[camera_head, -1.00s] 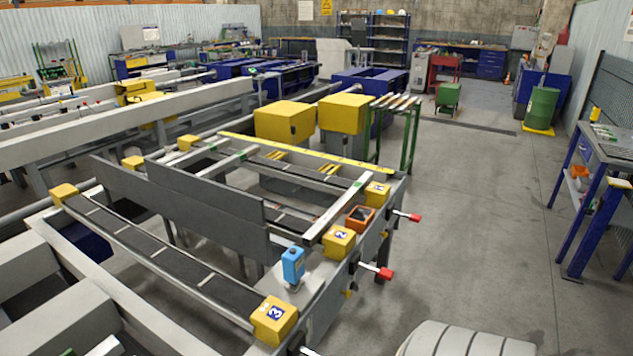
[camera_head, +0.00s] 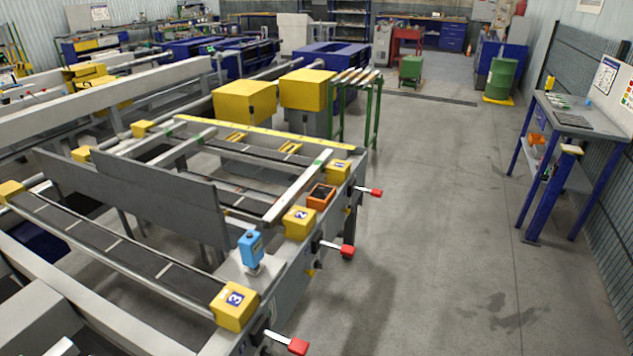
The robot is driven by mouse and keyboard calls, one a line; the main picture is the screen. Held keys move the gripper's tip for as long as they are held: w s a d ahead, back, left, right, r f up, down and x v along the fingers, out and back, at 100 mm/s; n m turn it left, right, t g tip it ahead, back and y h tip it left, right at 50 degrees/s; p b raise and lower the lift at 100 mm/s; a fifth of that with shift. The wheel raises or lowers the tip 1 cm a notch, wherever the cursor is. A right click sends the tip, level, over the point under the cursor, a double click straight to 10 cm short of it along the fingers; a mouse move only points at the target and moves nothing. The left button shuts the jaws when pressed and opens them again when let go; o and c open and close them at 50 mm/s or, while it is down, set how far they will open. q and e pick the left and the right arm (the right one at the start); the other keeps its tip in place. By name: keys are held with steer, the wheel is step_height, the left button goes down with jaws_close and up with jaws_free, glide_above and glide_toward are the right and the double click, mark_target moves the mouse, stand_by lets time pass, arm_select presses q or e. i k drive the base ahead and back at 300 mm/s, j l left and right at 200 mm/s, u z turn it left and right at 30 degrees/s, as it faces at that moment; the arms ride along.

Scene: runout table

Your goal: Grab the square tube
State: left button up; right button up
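A pale grey bar of square section (camera_head: 300,190) with a green mark near its far end lies on the runout table (camera_head: 283,268), beside the yellow block marked 1. A second similar pale bar (camera_head: 178,147) lies roughly parallel to it, further left. I cannot tell for certain which of these is the square tube, or whether they are part of the table. Neither of my grippers shows in the head view.
Red-ended levers (camera_head: 347,250) stick out from the table's right side. A blue box (camera_head: 250,248) stands on its near corner. A blue-legged workbench (camera_head: 575,130) stands at right. A green drum (camera_head: 501,79) is behind. The floor (camera_head: 430,210) between is clear.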

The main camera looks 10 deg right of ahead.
mark_target(271, 219)
steer(key=z, duration=0.25)
steer(key=i+l+u, duration=0.1)
steer(key=i+l, duration=0.25)
steer(key=i+l+u, duration=0.15)
steer(key=i+l, duration=0.2)
steer(key=i+l+u, duration=0.1)
steer(key=i+l, duration=0.25)
steer(key=i+l+u, duration=0.15)
steer(key=i+l, duration=0.15)
steer(key=l, duration=0.25)
steer(key=i+l+u, duration=0.1)
steer(key=i+l, duration=0.2)
steer(key=l, duration=0.2)
steer(key=i+l+u, duration=0.15)
steer(key=i+l, duration=0.15)
steer(key=l, duration=0.2)
steer(key=i+l+u, duration=0.1)
steer(key=i+l, duration=0.15)
steer(key=l, duration=0.25)
steer(key=i+l+u, duration=0.1)
steer(key=i+l, duration=0.15)
steer(key=l, duration=0.3)
steer(key=j, duration=0.6)
steer(key=i+j, duration=0.05)
